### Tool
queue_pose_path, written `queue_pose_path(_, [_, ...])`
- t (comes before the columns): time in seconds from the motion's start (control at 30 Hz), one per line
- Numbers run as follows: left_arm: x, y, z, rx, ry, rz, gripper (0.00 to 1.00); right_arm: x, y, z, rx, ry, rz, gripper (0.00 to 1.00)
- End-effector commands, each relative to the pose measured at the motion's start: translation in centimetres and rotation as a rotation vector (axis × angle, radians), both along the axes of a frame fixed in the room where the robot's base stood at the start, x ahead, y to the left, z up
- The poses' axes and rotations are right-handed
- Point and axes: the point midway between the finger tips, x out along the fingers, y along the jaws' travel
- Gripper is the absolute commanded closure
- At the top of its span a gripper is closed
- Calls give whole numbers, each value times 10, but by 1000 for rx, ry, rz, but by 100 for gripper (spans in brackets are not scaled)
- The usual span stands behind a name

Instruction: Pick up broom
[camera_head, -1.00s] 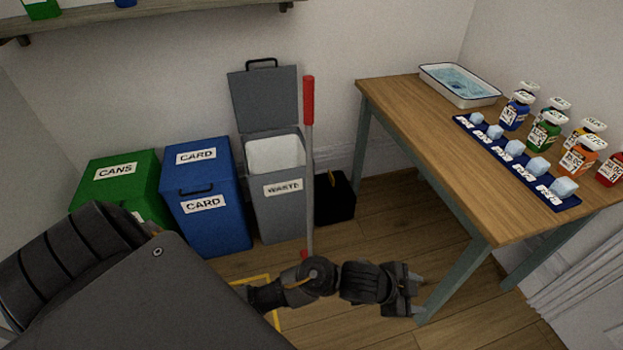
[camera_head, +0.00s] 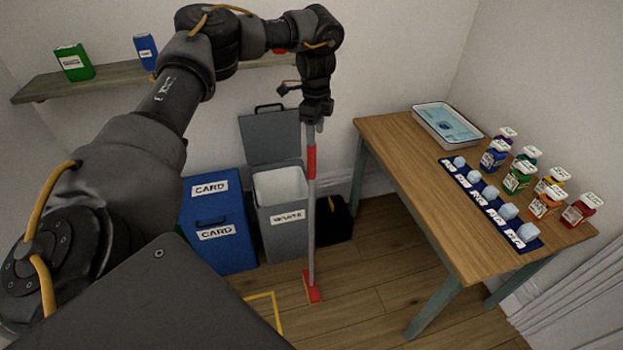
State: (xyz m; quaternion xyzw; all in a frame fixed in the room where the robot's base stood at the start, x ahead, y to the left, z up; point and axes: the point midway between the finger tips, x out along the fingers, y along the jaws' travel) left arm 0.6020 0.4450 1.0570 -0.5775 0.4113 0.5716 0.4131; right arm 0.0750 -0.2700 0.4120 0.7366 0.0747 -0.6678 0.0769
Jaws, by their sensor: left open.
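The broom (camera_head: 311,222) stands upright on the wooden floor in the middle of the head view. It has a grey pole, a red grip near its top and a red head on the floor. My left gripper (camera_head: 314,124) points down at the top of the pole, just above the red grip. Its jaws are open, and the pole's top shows at the fingertips. I cannot tell whether they touch it. My right gripper is not in view.
The open grey waste bin (camera_head: 284,228) and blue card bin (camera_head: 217,226) stand left of the broom. A black box (camera_head: 331,222) is behind it. The wooden table (camera_head: 400,160) on the right holds a tray (camera_head: 447,126) and several bottles. A shelf (camera_head: 100,80) runs along the back wall.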

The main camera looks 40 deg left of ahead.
Motion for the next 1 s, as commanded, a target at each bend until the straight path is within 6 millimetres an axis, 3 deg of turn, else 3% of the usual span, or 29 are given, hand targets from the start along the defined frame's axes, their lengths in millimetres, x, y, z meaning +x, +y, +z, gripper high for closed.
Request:
queue_pose_path(0.1, [-4,13,18,2,6,48,48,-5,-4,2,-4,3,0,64])
queue_pose_path(0.23, [-5,14,17,2,9,55,48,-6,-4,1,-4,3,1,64])
queue_pose_path(0.6, [-5,14,-31,3,10,50,48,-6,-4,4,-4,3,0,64])
queue_pose_path(0.83, [-4,14,-38,3,6,49,48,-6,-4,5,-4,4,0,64])
queue_pose_path(1.0, [-4,16,-55,4,11,49,48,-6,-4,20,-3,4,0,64])
